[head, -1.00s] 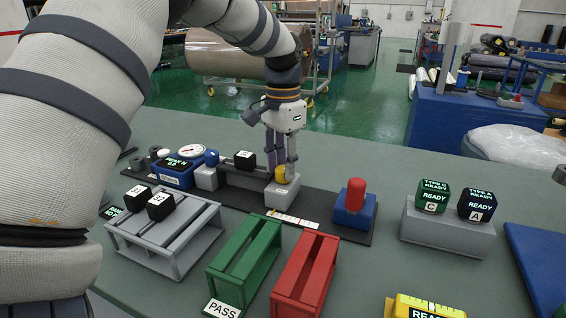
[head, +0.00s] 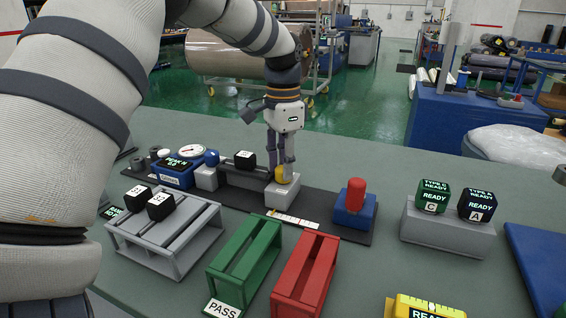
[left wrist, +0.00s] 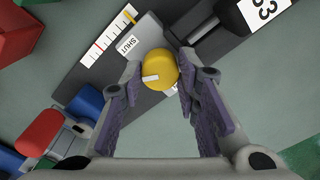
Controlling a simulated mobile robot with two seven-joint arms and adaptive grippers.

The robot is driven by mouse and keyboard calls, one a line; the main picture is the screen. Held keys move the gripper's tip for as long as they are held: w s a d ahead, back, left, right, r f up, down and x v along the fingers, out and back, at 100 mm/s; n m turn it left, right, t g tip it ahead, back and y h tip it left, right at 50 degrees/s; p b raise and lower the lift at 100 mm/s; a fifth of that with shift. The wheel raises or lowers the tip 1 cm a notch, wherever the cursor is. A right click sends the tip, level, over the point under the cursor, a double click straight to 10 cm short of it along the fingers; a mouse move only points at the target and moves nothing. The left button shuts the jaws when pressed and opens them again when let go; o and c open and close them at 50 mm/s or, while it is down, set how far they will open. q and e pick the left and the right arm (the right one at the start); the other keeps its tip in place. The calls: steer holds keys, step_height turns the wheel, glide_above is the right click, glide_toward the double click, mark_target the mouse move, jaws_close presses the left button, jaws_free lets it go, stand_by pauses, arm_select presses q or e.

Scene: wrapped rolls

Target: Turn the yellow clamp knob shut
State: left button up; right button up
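The yellow clamp knob (head: 282,174) sits on a light grey block (head: 283,195) on the dark base strip. The left wrist view shows the knob (left wrist: 160,68) from above, with a white mark on its lower-left side. A label reading SHUT (left wrist: 128,44) lies up and left of it. My left gripper (head: 281,165) points down over the block. Its fingers (left wrist: 160,75) stand on both sides of the knob and appear to touch it. A second pale label beside the knob is partly hidden by a finger. My right gripper is not in view.
A blue block with a red knob (head: 355,194) stands right of the clamp. Grey, green (head: 245,262) and red (head: 305,272) racks stand in front. Bench space behind the strip is clear.

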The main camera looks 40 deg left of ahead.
arm_select(q)
steer(key=o, duration=0.5)
steer(key=shift+c, duration=0.2)
step_height(320, 180, up, 12)
